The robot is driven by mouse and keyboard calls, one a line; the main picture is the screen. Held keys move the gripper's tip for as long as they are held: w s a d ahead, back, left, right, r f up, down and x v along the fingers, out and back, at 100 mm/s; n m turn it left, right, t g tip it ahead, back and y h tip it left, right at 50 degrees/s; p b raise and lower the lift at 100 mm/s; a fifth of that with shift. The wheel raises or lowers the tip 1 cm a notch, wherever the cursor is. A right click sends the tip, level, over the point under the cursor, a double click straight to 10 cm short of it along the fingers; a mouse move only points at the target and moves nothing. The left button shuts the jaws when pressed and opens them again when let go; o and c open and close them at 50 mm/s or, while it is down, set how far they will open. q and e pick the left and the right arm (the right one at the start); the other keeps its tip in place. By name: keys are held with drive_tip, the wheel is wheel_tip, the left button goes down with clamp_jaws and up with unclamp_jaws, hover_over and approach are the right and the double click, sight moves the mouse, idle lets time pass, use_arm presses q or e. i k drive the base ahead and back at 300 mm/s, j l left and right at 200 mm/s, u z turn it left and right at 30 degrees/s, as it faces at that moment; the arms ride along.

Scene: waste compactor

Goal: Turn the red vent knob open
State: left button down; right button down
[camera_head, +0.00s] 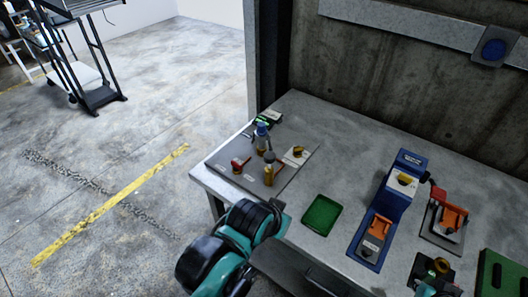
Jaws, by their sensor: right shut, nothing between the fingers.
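A small red knob (238,163) sits at the left of a grey panel (222,158) on the workbench, beside a white label. A second red part (438,196) sticks out at the right side of the blue machine (401,198); I cannot tell which one is the vent knob. My right gripper (437,274) is low at the bottom right edge, dark and partly cut off. It is shut and empty, away from both red parts. A teal and black arm link of mine stands in front of the bench; no left fingers show.
The panel also holds a blue-topped fitting (262,134), a brass valve (269,172) and a black and yellow knob (298,152). A green tray (321,215) lies on the bench (318,128). An orange clamp (452,215) stands right. A concrete wall rises behind.

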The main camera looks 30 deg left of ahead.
sight(236, 167)
drive_tip(key=u, duration=1.4)
drive_tip(key=i+j, duration=0.1)
drive_tip(key=i, duration=0.15)
